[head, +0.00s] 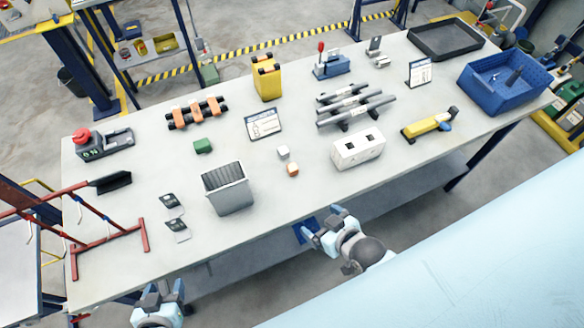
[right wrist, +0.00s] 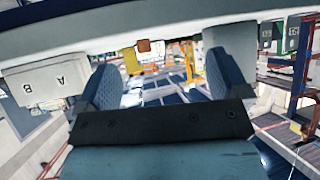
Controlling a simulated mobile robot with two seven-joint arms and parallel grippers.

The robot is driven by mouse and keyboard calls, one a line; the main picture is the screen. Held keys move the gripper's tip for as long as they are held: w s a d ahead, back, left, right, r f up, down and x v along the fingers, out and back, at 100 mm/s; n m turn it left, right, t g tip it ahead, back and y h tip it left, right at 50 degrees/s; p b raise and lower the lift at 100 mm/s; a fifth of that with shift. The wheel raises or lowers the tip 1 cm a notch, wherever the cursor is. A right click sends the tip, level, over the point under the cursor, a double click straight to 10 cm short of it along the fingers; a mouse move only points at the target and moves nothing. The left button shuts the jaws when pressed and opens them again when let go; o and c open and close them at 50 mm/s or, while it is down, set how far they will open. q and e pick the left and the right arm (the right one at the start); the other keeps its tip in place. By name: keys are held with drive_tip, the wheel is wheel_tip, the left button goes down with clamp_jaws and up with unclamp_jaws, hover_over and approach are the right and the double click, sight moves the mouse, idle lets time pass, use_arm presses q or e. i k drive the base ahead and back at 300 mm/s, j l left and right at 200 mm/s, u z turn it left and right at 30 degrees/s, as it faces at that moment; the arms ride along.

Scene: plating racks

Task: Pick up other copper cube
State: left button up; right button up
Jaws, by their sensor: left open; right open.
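A small copper cube (head: 292,169) lies on the light grey table, just in front of a small whitish cube (head: 283,152). It also shows in the right wrist view (right wrist: 144,46), near the top middle. A white block with two dark square openings (head: 358,149) stands to its right; its face marked A and B shows in the right wrist view (right wrist: 45,82). I cannot see inside the openings. My right gripper (head: 323,222) is open and empty at the table's front edge, in front of the copper cube. My left gripper (head: 164,289) is open and empty near the front left edge.
A grey ribbed bin (head: 228,188) stands left of the copper cube. A green block (head: 203,146), a sign (head: 263,123) and a rack of grey bars (head: 355,104) lie behind. A red frame (head: 108,248) stands at the left end. The table in front of the cube is clear.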

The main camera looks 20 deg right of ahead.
sight(292, 169)
drive_tip(key=k+j, duration=0.35)
drive_tip(key=j, duration=0.15)
drive_tip(key=k+j+z, duration=0.15)
drive_tip(key=k+j, duration=0.2)
drive_tip(key=j, duration=0.2)
drive_tip(key=i, duration=0.55)
